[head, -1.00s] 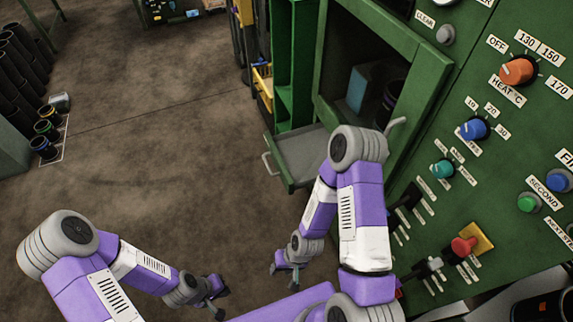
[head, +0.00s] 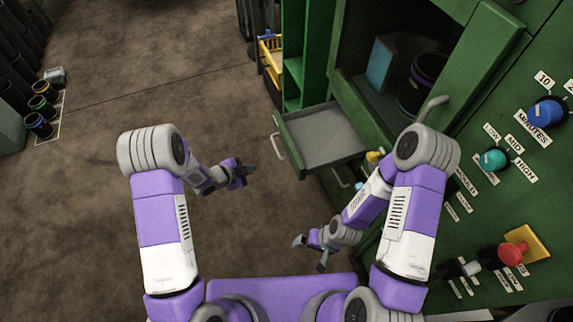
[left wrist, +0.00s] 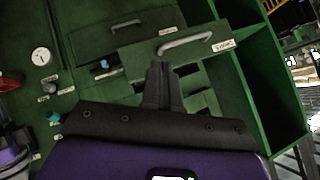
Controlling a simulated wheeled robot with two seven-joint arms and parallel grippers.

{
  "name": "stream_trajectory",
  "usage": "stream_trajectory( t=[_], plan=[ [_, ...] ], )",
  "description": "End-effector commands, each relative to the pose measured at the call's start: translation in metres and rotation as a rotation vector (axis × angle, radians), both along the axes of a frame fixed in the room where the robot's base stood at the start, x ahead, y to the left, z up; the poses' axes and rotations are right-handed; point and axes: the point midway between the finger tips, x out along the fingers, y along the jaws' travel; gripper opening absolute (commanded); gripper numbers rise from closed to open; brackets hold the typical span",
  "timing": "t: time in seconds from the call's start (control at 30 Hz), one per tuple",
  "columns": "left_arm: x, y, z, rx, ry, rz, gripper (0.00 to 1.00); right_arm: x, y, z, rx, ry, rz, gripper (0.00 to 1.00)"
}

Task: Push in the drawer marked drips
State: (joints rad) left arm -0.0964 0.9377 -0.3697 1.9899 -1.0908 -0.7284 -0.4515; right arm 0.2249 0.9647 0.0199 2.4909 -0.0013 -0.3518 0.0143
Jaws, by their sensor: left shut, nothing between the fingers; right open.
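The open drawer (head: 325,136) sticks out of the green cabinet in the head view, its grey inside bare. Its handle (head: 278,146) faces left. In the left wrist view its front (left wrist: 190,50) carries a pale handle and a small upside-down label (left wrist: 223,46) that seems to read DRIPS. My left gripper (head: 250,170) is shut and empty, a little left of and below that handle in the head view. Its closed fingers (left wrist: 162,78) point toward the drawer front in the left wrist view; contact is not visible. My right gripper (head: 311,254) is open, below the drawer in the picture.
A second drawer handle (head: 338,178) shows below the open drawer. Above is an open compartment with a blue block (head: 381,64) and a dark canister (head: 424,82). A control panel with knobs and a red button (head: 511,253) is at right.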

Motion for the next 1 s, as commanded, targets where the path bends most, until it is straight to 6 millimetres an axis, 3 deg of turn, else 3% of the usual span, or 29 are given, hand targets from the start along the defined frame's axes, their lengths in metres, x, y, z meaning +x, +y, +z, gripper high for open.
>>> stream_trajectory(
  t=[0.03, 0.13, 0.3, 0.4, 0.63, 1.0],
  plan=[
    [0.015, -0.006, 0.000, 0.060, -0.118, -0.155, 0.00, 0.000, 0.000, -0.017, 0.000, 0.000, 0.000, 0.99],
    [0.028, -0.016, 0.011, 0.175, -0.308, -0.446, 0.00, 0.000, 0.000, -0.033, 0.000, 0.000, 0.000, 0.99],
    [0.033, -0.021, 0.022, 0.328, -0.506, -0.822, 0.00, 0.000, 0.000, -0.050, 0.000, -0.001, 0.000, 0.99],
    [0.032, -0.020, 0.025, 0.380, -0.560, -0.950, 0.00, 0.000, 0.000, -0.055, 0.000, -0.001, 0.000, 0.99],
    [0.034, -0.028, 0.017, 0.410, -0.589, -1.032, 0.00, 0.000, 0.000, -0.061, 0.000, -0.001, 0.000, 0.99],
    [0.051, -0.081, -0.037, 0.409, -0.585, -1.028, 0.00, 0.000, 0.000, -0.090, 0.000, -0.001, 0.000, 0.99]
  ],
)
